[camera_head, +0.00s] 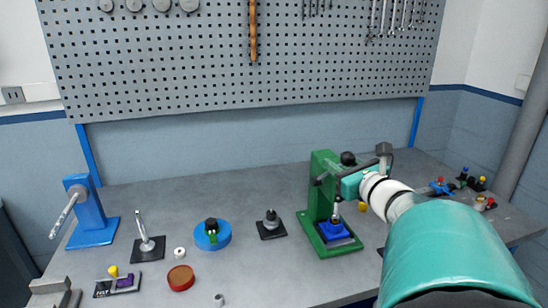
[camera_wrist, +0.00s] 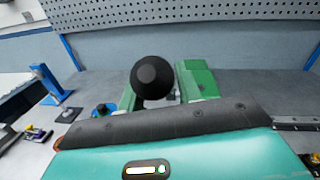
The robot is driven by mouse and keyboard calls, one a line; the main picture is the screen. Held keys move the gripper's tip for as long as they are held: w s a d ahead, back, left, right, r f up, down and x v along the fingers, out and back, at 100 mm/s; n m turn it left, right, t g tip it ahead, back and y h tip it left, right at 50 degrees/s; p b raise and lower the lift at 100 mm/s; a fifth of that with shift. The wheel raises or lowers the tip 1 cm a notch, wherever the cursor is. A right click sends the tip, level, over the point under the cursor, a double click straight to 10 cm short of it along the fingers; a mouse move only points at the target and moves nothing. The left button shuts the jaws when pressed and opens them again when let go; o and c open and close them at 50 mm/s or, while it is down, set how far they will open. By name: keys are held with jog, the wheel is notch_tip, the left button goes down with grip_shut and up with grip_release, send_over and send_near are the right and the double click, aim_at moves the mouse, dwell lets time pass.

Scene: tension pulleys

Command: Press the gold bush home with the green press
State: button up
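The green press (camera_head: 322,192) stands right of centre on the bench, and its green frame also shows in the wrist view (camera_wrist: 197,80). A round black knob (camera_head: 348,158) is at its top; in the wrist view the knob (camera_wrist: 153,78) appears just beyond my gripper. A blue block (camera_head: 334,230) sits on the press base under a thin pale ram. My gripper (camera_head: 326,178) is at the upper front of the press, close to the knob. I cannot tell whether it touches the knob or how its fingers stand. I cannot make out the gold bush clearly.
A small yellow part (camera_head: 362,206) lies right of the press. A dark fixture (camera_head: 271,225), a blue round base (camera_head: 212,236) and a red dish (camera_head: 181,278) stand to the left. Coloured knobbed parts (camera_head: 470,181) are at the far right. A pegboard (camera_head: 200,70) backs the bench.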

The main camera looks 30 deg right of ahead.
jog(key=shift+s, duration=0.1)
grip_shut()
